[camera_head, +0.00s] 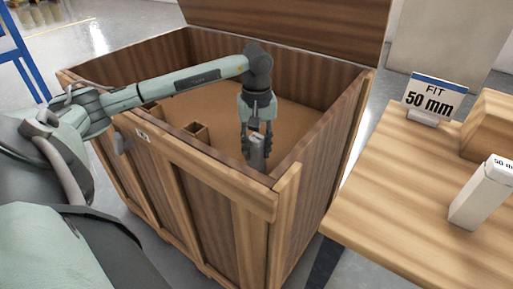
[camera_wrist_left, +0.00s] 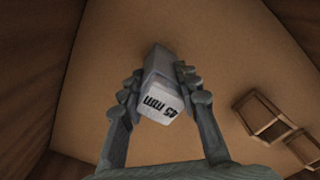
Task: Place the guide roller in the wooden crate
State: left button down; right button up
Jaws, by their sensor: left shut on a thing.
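The open wooden crate (camera_head: 205,165) stands in the middle of the head view. My left gripper (camera_head: 257,148) reaches down into it near the front right corner. It is shut on a pale grey-white box (camera_wrist_left: 160,101), whose end is marked "45 mm" in the left wrist view. The box hangs over the brown crate floor; whether it touches the floor cannot be told. No bare roller shows, and I cannot tell whether this box is the guide roller. A second white box (camera_head: 484,192) stands on the table at the right. My right gripper is not in view.
Small wooden dividers (camera_head: 196,132) stand inside the crate at the left; they also show in the wrist view (camera_wrist_left: 262,115). The raised lid (camera_head: 290,25) is behind. The wooden table (camera_head: 400,195) holds a "FIT 50 mm" sign (camera_head: 434,97) and a wooden block (camera_head: 492,128).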

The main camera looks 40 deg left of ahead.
pick_arm(q)
jog(key=c, duration=1.1)
grip_release()
jog(key=shift+r, duration=0.15)
notch_tip(320, 180, up, 11)
jog(key=shift+f+p, duration=0.1)
jog(key=shift+p, duration=0.25)
jog(key=shift+r, duration=0.6)
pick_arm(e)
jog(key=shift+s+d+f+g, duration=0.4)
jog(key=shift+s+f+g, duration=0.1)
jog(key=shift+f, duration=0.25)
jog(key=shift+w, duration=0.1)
